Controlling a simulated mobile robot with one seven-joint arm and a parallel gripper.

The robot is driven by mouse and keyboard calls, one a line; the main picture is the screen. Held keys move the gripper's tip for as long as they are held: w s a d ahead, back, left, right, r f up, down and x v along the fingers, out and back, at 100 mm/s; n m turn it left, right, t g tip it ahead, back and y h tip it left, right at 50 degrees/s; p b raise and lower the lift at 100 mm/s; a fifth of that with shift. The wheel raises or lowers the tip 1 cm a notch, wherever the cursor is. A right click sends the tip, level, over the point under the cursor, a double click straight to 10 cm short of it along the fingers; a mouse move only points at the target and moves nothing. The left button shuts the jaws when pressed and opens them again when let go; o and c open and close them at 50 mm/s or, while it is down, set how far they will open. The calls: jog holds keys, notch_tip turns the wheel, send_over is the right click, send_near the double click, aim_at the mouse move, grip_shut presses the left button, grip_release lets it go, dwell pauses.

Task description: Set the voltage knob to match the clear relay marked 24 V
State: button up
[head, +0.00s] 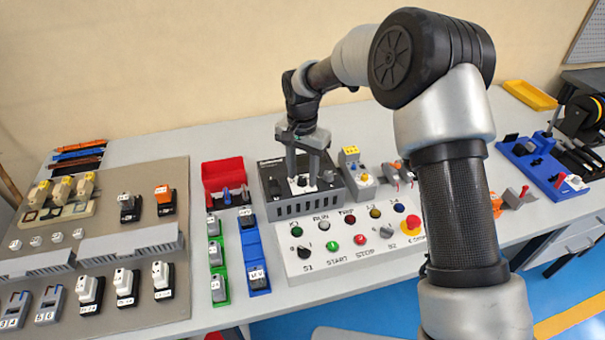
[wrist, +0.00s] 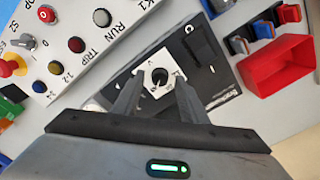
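The voltage knob (wrist: 159,76) is a small dark round knob on a white dial plate (wrist: 148,94), set in the top of a black box (head: 330,201). My gripper (head: 303,176) points down over the box. In the wrist view my gripper (wrist: 159,84) is open, with one finger on each side of the knob and nothing clearly held. Contact with the knob cannot be told. The dial markings are too small to read.
A white control panel (head: 350,262) with coloured buttons and lamps stands in front of the box. A red bin (head: 222,172) is left of it. Green and blue rails (head: 253,245) with modules lie between board and panel. A switch block (head: 355,170) stands close on the right.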

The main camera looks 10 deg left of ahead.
jog(key=shift+f, duration=0.2)
jog(key=shift+c, duration=0.3)
grip_shut()
jog(key=shift+n, duration=0.3)
jog(key=n, duration=0.5)
jog(key=shift+r+p, duration=0.1)
jog(key=shift+p, duration=0.25)
jog(key=n, duration=0.6)
jog(key=shift+p, duration=0.3)
jog(key=shift+a, duration=0.1)
